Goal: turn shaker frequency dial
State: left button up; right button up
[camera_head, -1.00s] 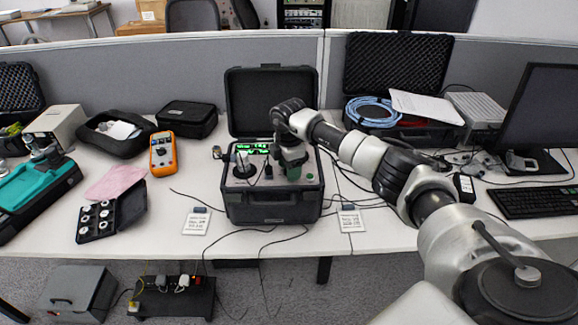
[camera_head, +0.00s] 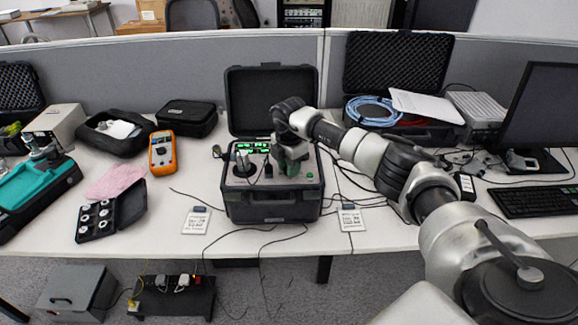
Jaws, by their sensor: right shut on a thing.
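The shaker (camera_head: 272,211) is a black case with its lid open, standing in the middle of the white desk. Its panel has a lit green display (camera_head: 253,148) and a dark round fixture (camera_head: 243,168) at the left. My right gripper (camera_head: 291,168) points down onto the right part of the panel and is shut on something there. The frequency dial is hidden by the gripper, so I cannot see its setting. My left gripper is not in view.
An orange multimeter (camera_head: 163,153) and a black pouch (camera_head: 187,118) lie left of the shaker. A case with blue cable (camera_head: 371,111), a monitor (camera_head: 545,110) and a keyboard (camera_head: 535,201) are at the right. Thin cables run over the desk's front edge.

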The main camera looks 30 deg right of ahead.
jog(key=n, duration=0.3)
jog(key=shift+n, duration=0.4)
jog(key=n+b, duration=0.1)
jog(key=n, duration=0.2)
jog(key=shift+n, duration=0.3)
jog(key=n+b, duration=0.1)
jog(key=n, duration=0.5)
jog(key=n+b, duration=0.1)
jog(key=n, duration=0.5)
jog(key=shift+n+b, duration=0.35)
jog(key=shift+n, duration=0.05)
jog(key=n, duration=0.3)
jog(key=shift+b, duration=0.3)
jog(key=shift+w+r+n, duration=0.1)
jog(key=shift+n, duration=1.7)
jog(key=o, duration=0.9)
jog(key=shift+b, duration=0.3)
